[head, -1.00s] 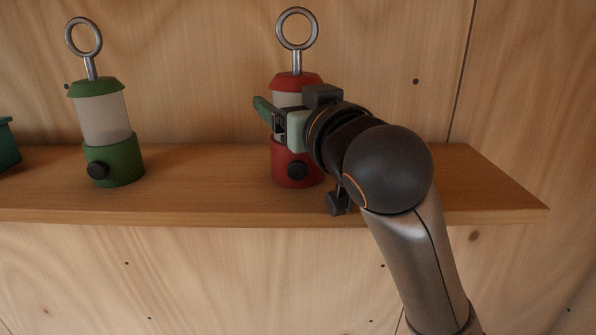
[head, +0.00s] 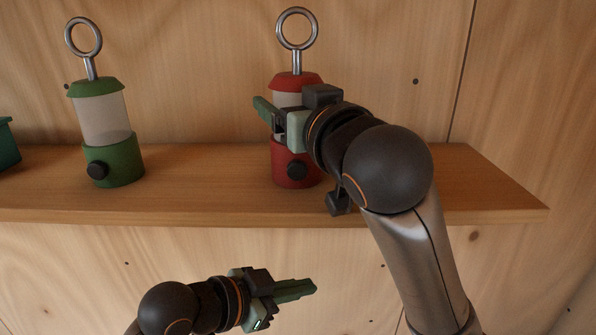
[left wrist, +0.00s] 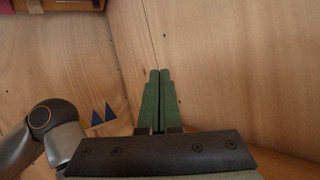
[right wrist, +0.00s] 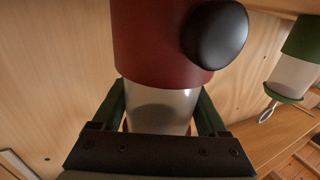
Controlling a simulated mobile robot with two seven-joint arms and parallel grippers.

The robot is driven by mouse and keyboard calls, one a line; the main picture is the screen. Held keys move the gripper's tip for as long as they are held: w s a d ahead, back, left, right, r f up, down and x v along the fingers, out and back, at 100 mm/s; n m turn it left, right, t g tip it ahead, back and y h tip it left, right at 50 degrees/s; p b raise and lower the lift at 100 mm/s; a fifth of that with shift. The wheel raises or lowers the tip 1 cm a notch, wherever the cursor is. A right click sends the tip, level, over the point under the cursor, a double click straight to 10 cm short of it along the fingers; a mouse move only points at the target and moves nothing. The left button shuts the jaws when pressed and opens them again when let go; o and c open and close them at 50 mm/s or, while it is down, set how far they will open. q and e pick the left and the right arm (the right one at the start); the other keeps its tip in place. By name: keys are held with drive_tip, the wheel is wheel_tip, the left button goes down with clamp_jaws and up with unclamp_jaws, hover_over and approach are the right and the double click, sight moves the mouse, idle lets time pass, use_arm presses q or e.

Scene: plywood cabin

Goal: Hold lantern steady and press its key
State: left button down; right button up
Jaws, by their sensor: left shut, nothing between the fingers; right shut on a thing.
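A red lantern (head: 290,169) with a steel ring on top stands upright on the shelf in the head view. My right gripper (head: 272,117) is shut on the lantern's pale middle (right wrist: 163,108), one finger on each side. My left gripper (head: 314,287) is shut and empty, below the shelf and in front of the wall, pointing right. Its fingers lie together in the left wrist view (left wrist: 158,95).
A green lantern (head: 103,118) with its own black key stands on the wooden shelf (head: 215,195) to the left. A teal container (head: 8,146) is cut off at the left edge. The shelf between the two lanterns is clear.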

sight(288, 210)
use_arm(q)
drive_tip(key=s+r+m+t+y, duration=0.1)
drive_tip(key=s+r+m, duration=0.3)
drive_tip(key=r, duration=0.3)
drive_tip(key=s+a+r+m+y, duration=0.1)
drive_tip(key=s+r+m, duration=0.2)
drive_tip(key=s+r, duration=0.35)
drive_tip(key=s+r+m+t+y, duration=0.15)
drive_tip(key=r+m, duration=0.25)
drive_tip(key=r, duration=0.5)
drive_tip(key=shift+g, duration=0.35)
drive_tip(key=shift+w+a+f, duration=0.1)
drive_tip(key=shift+w, duration=1.9)
drive_tip(key=shift+w+a+f, duration=0.1)
drive_tip(key=shift+w, duration=1.85)
